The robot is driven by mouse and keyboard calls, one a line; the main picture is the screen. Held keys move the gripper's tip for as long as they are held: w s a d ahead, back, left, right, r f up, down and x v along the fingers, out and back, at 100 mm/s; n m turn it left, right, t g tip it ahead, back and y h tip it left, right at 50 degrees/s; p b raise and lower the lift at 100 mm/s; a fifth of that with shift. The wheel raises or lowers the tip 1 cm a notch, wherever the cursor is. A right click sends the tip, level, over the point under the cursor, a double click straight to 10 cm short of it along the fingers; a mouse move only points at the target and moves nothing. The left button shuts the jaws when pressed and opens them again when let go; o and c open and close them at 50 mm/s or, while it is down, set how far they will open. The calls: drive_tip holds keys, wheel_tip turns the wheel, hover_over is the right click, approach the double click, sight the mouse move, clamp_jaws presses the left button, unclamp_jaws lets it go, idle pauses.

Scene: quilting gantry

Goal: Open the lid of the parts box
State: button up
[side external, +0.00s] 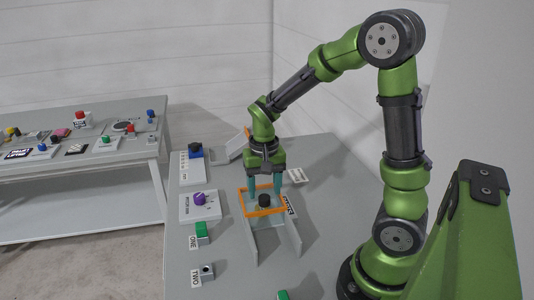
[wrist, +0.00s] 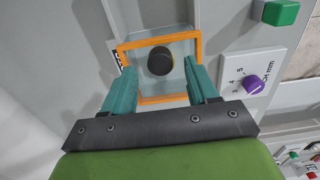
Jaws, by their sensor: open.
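An orange square frame (side external: 243,206) with a clear panel and a dark round knob (side external: 264,200) lies between two grey side walls on the grey table. I cannot tell for sure whether this is the parts box's lid; no box label is readable. In the wrist view the orange frame (wrist: 160,39) surrounds the panel, and the knob (wrist: 160,63) stands near its middle. My gripper (side external: 265,190) points down over the frame, open and empty. In the wrist view its teal fingers (wrist: 163,76) are on either side of the knob, apart from it. Their height above the panel is unclear.
Left of the frame are a panel with a purple knob (side external: 200,198), a green block (side external: 202,230) and a blue block with a black top (side external: 195,150). A grey sloped piece (side external: 229,150) stands behind. A second table (side external: 90,175) holds several small devices. The table's right side is mostly clear.

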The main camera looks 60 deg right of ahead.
drive_tip(key=shift+f, duration=1.5)
clamp_jaws()
